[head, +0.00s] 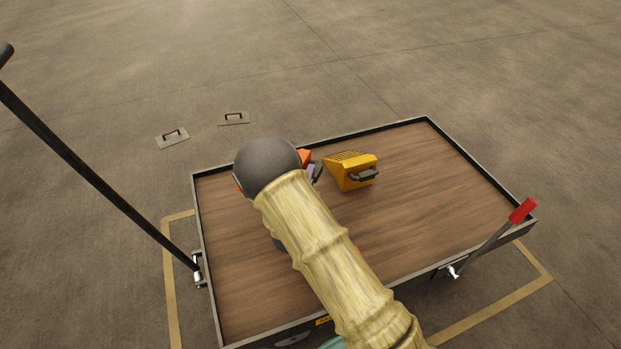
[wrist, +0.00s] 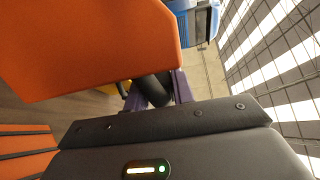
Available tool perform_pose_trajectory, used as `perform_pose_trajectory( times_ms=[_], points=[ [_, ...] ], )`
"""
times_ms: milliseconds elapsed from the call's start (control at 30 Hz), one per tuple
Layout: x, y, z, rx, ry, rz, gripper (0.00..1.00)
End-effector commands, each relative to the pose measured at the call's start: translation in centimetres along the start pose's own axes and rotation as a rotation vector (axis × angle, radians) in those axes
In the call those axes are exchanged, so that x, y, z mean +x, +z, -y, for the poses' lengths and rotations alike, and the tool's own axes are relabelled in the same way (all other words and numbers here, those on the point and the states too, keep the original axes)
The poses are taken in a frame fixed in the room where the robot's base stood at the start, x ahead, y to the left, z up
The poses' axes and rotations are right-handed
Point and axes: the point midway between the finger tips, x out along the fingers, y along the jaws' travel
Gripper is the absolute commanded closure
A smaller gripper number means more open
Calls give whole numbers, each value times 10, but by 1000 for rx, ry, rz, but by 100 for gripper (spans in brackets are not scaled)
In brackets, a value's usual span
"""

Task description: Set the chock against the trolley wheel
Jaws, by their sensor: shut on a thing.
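My gripper (head: 314,172) is above the wood-topped trolley (head: 415,215), mostly hidden behind my arm in the head view. In the wrist view its purple fingers (wrist: 156,92) are shut on the dark bar handle of an orange chock (wrist: 95,45). Only small bits of this orange chock (head: 306,157) show in the head view. A yellow chock (head: 347,166) with a ribbed slope and dark handle sits on the deck, just right of my gripper. A bit of yellow (wrist: 107,89) shows behind the held chock in the wrist view. I cannot make out a trolley wheel clearly.
A black tow bar (head: 105,190) rises at the trolley's left, and a red-handled lever (head: 522,211) at its right. Yellow floor lines (head: 168,275) surround the trolley. Two small handled floor plates (head: 172,138) lie beyond it. A blue object (wrist: 200,22) shows in the wrist view.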

Motion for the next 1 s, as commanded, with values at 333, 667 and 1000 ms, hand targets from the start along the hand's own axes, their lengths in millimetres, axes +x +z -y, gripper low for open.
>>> perform_pose_trajectory(
  times_ms=[333,667,1000],
  points=[
    [11,-23,65,2,-6,20,100],
    [18,-44,113,2,-4,45,100],
    [23,-66,162,2,-5,72,100]
  ],
)
